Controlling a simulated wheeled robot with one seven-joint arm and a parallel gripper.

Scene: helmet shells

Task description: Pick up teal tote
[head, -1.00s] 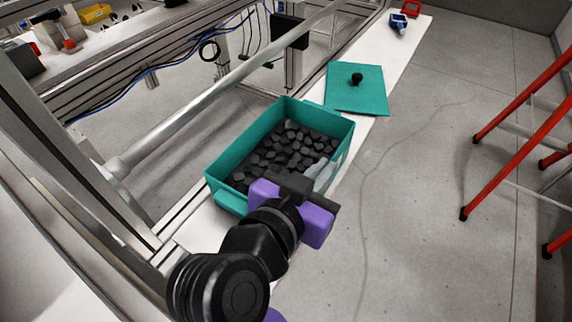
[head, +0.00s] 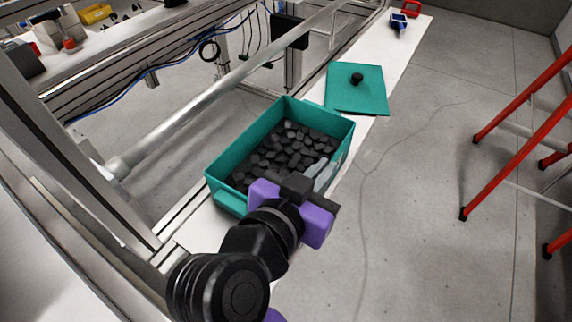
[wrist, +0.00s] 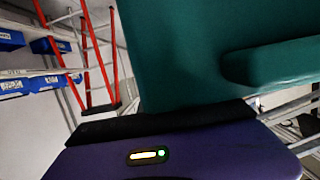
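The teal tote (head: 247,141) is an open box on the white bench, filled with small black pieces. My gripper (head: 308,188), purple and black, is at the tote's near right end, over or against its rim. A pale grey part shows beside the gripper at the tote's right side; I cannot tell what it is. In the wrist view the tote's teal wall (wrist: 190,50) with a jutting ledge fills the upper right, close to my gripper (wrist: 165,125). The fingertips are hidden, so I cannot tell whether they are open or closed on the wall.
A flat teal lid (head: 350,98) with a black knob lies farther along the white bench. Blue and red items (head: 398,23) sit at its far end. A metal frame rail (head: 215,95) runs along the left. Red-legged stands (head: 520,140) are at the right, with open floor between.

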